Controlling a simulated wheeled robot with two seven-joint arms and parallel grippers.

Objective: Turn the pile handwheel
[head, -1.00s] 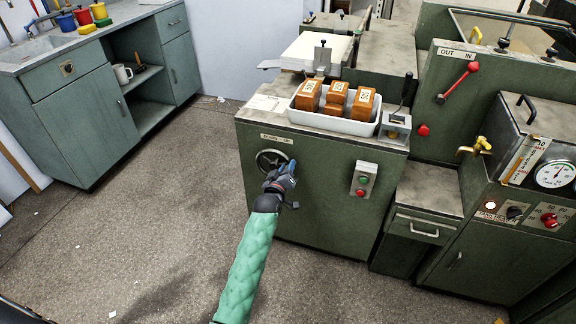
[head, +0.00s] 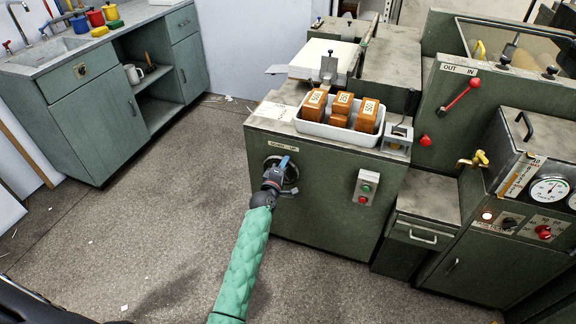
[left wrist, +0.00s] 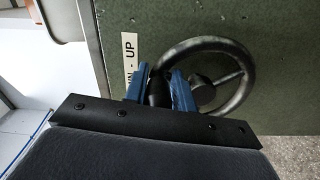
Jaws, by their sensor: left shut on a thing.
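The pile handwheel (head: 291,172) is a dark spoked wheel on the front of the green machine, under a white label ending in "UP" (head: 283,147). In the left wrist view the handwheel (left wrist: 250,88) shows its rim, spokes and hub. My left gripper (head: 283,163) is at the wheel, its blue fingers covering part of it. In the left wrist view the left gripper (left wrist: 158,90) is shut on the wheel's dark handle at the rim's near-left side. My right gripper is not in view.
A switch box (head: 366,187) with green and red buttons is right of the wheel. A white tray (head: 340,131) of brown blocks stands on the machine top. A drawer unit (head: 424,226) is further right. The floor (head: 150,230) on the left is mostly clear.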

